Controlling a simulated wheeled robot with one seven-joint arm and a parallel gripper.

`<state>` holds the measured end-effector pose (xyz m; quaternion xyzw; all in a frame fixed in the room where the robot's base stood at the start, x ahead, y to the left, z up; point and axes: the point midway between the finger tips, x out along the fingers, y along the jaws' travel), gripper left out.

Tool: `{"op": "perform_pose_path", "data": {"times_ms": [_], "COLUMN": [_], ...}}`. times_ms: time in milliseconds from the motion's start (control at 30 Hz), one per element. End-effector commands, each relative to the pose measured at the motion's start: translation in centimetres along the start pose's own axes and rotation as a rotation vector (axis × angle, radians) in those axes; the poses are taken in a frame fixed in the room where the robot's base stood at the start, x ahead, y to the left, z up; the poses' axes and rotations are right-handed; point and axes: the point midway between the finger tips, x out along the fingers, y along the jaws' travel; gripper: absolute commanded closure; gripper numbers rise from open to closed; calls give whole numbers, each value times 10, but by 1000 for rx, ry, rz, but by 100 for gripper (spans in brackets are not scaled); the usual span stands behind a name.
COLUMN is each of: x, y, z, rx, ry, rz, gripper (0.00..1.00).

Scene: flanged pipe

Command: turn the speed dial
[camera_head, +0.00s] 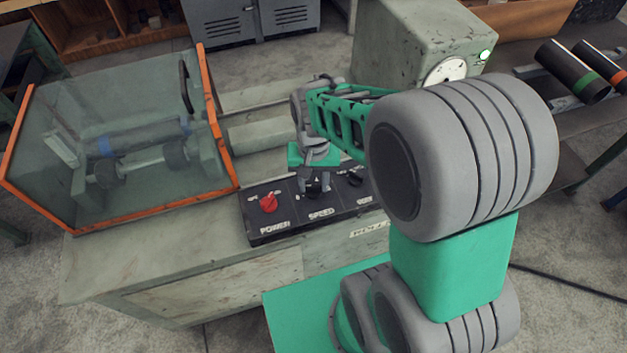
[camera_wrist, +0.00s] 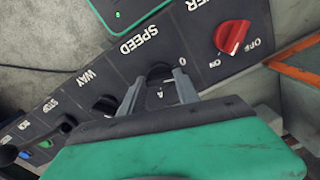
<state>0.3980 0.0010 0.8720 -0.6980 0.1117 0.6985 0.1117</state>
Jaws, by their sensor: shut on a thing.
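The speed dial (camera_head: 313,190) is a black knob above the "SPEED" label, in the middle of the black control panel (camera_head: 280,230). In the wrist view the dial (camera_wrist: 159,71) shows between my fingers, partly hidden by them. A "0" mark and an "A" mark show near it. My gripper (camera_head: 312,180) points down over the panel, with its two fingers shut on the dial. In the wrist view my gripper (camera_wrist: 158,82) has one finger on each side of the knob.
A red power knob (camera_head: 268,203) sits left of the dial, and another black knob (camera_head: 354,178) sits to its right. More coloured controls show further along the panel in the wrist view. A clear orange-edged guard (camera_head: 120,150) stands at the left. A grey-green machine housing (camera_head: 410,40) stands behind.

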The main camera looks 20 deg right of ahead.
Motion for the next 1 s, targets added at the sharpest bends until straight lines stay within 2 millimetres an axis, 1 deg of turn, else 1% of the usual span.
{"op": "perform_pose_path", "data": {"times_ms": [300,600,800,1000], "x": [-1,-1,-1,-1], "y": [0,0,0,0], "z": [-1,-1,-1,-1], "rx": [298,544,653,712], "ry": [2,2,2,2], "rz": [-1,-1,-1,-1], "gripper": [100,100,100,100]}}
